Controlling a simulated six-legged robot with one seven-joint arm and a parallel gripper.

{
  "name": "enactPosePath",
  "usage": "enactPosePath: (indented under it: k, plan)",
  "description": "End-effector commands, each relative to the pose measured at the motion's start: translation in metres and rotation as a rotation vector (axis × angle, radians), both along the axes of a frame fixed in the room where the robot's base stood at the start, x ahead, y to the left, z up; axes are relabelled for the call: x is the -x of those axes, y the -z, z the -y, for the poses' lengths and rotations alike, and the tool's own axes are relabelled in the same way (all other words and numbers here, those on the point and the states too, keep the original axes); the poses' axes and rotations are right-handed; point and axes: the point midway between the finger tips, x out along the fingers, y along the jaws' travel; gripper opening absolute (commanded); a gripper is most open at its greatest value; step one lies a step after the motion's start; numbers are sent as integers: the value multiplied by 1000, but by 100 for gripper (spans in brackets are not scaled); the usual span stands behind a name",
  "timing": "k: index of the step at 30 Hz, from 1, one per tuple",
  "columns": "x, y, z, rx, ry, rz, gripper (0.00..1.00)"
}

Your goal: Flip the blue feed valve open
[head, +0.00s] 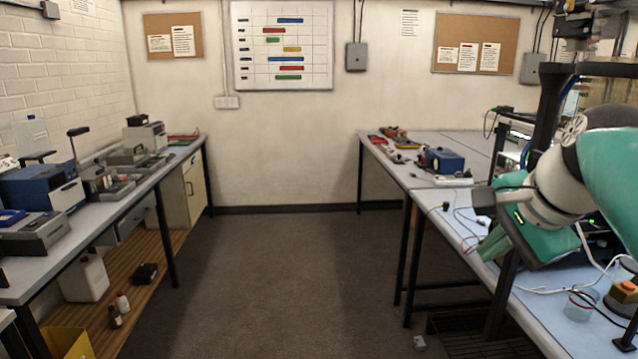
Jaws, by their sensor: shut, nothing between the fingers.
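My gripper (490,246) is at the right, at the end of my teal and white arm, over the right-hand bench. Its teal fingers point down and left, and they look closed with nothing held. I cannot make out a blue feed valve or a sealed cylinder in the head view. My arm hides part of the bench behind it.
The right bench (420,178) carries a blue box (443,161), loose cables, a clear container (580,305) and an orange-topped box (624,292). Instruments crowd the left bench (110,215). The carpeted floor (285,265) between the benches is clear.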

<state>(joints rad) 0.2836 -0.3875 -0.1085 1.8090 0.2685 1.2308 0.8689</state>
Motion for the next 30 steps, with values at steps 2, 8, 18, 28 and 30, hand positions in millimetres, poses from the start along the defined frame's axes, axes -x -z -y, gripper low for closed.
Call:
enactPosePath:
  k: [2,8,18,28,30]
  plan:
    - [16,37,-30,130,-198,-6,0]
    - [61,129,-82,473,-704,-7,0]
    - [99,201,-106,737,-1101,-5,29]
    - [96,199,-104,736,-1087,-11,35]
    - [93,198,-103,738,-1077,-16,35]
